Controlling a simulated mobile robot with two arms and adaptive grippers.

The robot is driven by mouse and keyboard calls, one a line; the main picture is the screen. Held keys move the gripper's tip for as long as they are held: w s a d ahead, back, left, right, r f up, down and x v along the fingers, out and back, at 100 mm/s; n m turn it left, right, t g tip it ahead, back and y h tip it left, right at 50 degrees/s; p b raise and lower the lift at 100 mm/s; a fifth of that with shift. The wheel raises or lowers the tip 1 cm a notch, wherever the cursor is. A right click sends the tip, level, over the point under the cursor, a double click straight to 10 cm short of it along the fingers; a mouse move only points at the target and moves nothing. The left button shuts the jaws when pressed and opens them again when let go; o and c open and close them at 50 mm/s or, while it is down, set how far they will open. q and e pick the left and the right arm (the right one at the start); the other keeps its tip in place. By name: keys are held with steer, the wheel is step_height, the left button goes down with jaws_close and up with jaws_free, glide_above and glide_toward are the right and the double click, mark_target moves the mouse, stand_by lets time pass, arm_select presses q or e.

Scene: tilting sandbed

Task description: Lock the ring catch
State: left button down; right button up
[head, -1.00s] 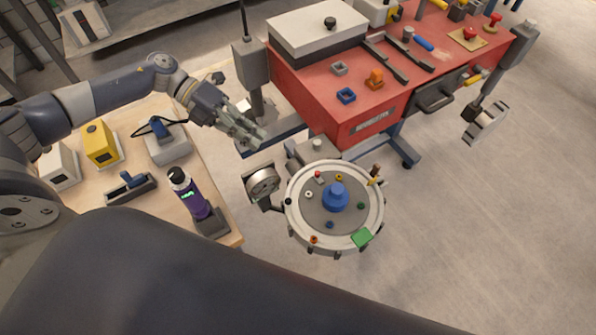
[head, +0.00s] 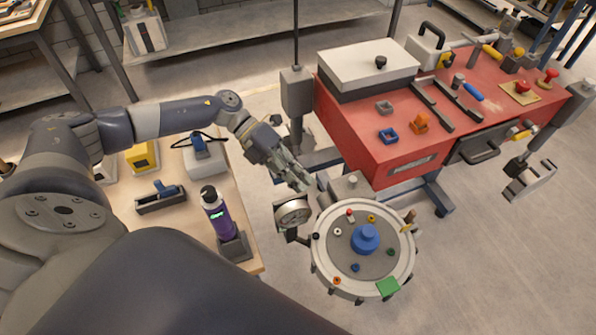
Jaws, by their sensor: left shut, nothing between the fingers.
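A round drum (head: 321,272) with a pale rim stands at the lower middle. Its grey top (head: 345,255) carries a blue knob (head: 365,239), several small coloured pegs and a green block (head: 388,287) at the front right rim. A brown peg (head: 409,216) stands at the right rim. I cannot tell which part is the ring catch. My left gripper (head: 308,184) is shut and empty, pointing down right, just above the round gauge (head: 293,213) in the picture and short of the drum's back left rim. My right gripper is not in view.
A red bench (head: 355,150) with a white-lidded box (head: 365,65) and tools stands behind the drum. A wooden table (head: 175,235) at left holds a purple bottle (head: 217,215), a yellow box (head: 142,156) and other devices. Floor right of the drum is clear.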

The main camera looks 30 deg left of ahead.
arm_select(q)
steer(key=p, duration=0.2)
glide_toward(335, 220)
steer(key=w+d+f, duration=0.1)
steer(key=d+f, duration=0.1)
steer(key=d, duration=0.1)
steer(key=d+p, duration=0.1)
steer(key=d, duration=0.2)
steer(key=shift+d+r, duration=0.15)
steer(key=shift+d, duration=0.05)
steer(key=shift+s+d, duration=0.1)
steer(key=shift+d, duration=0.25)
steer(key=shift+s+d+p, duration=0.6)
steer(key=shift+d, duration=0.1)
steer(key=shift+s+d, duration=0.1)
steer(key=shift+d, duration=0.05)
